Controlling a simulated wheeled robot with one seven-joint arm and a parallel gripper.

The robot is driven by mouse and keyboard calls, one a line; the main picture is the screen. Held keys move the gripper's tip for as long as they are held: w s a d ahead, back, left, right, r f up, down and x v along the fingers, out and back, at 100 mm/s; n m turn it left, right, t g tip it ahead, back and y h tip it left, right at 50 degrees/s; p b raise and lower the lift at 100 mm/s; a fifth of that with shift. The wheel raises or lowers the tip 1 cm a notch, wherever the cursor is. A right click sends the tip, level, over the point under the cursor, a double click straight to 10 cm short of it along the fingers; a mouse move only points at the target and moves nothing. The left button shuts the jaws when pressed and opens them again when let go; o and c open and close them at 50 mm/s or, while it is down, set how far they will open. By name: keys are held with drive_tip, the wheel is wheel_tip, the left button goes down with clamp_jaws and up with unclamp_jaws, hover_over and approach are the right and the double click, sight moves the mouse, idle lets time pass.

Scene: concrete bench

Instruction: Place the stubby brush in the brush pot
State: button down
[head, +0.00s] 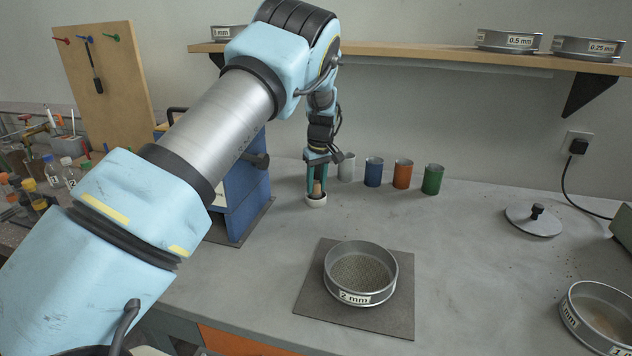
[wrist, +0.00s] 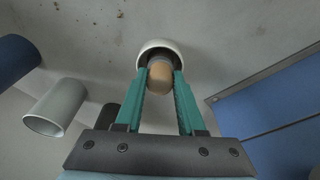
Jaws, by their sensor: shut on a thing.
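My gripper (head: 317,179) points down over the bench and its teal fingers are shut on the stubby brush (head: 317,187). In the wrist view the brush (wrist: 160,76) shows as a tan rounded wooden end between the fingertips of my gripper (wrist: 163,80). The brush pot (head: 316,201) is a small white cup on the bench. The brush stands in or right over its mouth, and its lower end is hidden. The white rim of the pot (wrist: 160,45) also shows behind the brush in the wrist view. I cannot tell whether the brush touches the pot's bottom.
White, blue (head: 373,172), orange (head: 402,174) and green (head: 433,179) cups stand in a row right of the pot. A blue box-like device (head: 245,195) stands close on the left. A sieve (head: 361,274) sits on a dark mat in front. A shelf (head: 450,55) runs above.

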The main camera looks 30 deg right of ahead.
drive_tip(key=shift+f, duration=0.15)
drive_tip(key=c, duration=0.5)
unclamp_jaws()
drive_tip(key=r+b, duration=0.1)
drive_tip(key=r, duration=0.3)
drive_tip(key=s+r, duration=0.1)
drive_tip(key=r, duration=0.3)
drive_tip(key=r+b, duration=0.1)
drive_tip(key=r, duration=0.3)
drive_tip(key=shift+s+r+b, duration=0.1)
drive_tip(key=shift+s+b, duration=0.25)
drive_tip(key=shift+s, duration=0.05)
